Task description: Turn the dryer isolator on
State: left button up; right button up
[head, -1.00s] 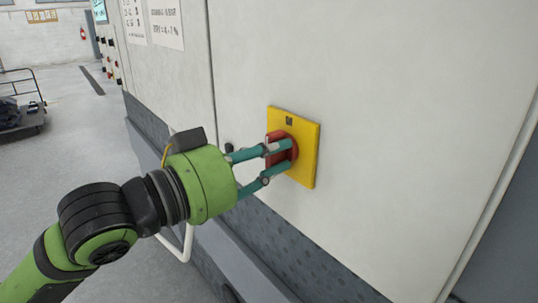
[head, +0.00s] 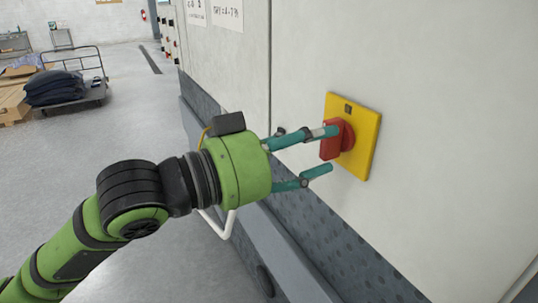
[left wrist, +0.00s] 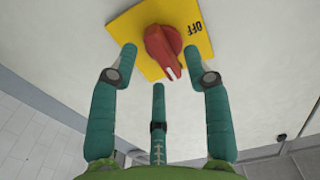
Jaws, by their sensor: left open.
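The dryer isolator is a red rotary knob (head: 333,151) on a yellow plate (head: 366,128), mounted on the pale cabinet wall. In the left wrist view the knob (left wrist: 163,42) has a white mark at its lower end, pointing down and slightly right. Upside-down "OFF" lettering shows on the yellow plate (left wrist: 130,22) to the right of the knob. My left gripper (head: 331,150) is open in front of the knob, with fingertips spread around its near end. In the left wrist view two teal fingers stand left and right of the knob, a third below. My right gripper is out of view.
The pale cabinet wall (head: 440,160) fills the right side, with a dark ledge (head: 255,225) low along it. A white handle bar (head: 222,222) shows below my left wrist. A loaded cart (head: 72,93) stands far left; the floor between is clear.

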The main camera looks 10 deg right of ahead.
pick_arm(q)
jog(key=v, duration=0.9)
jog(key=shift+a, duration=0.2)
jog(key=shift+r, duration=0.1)
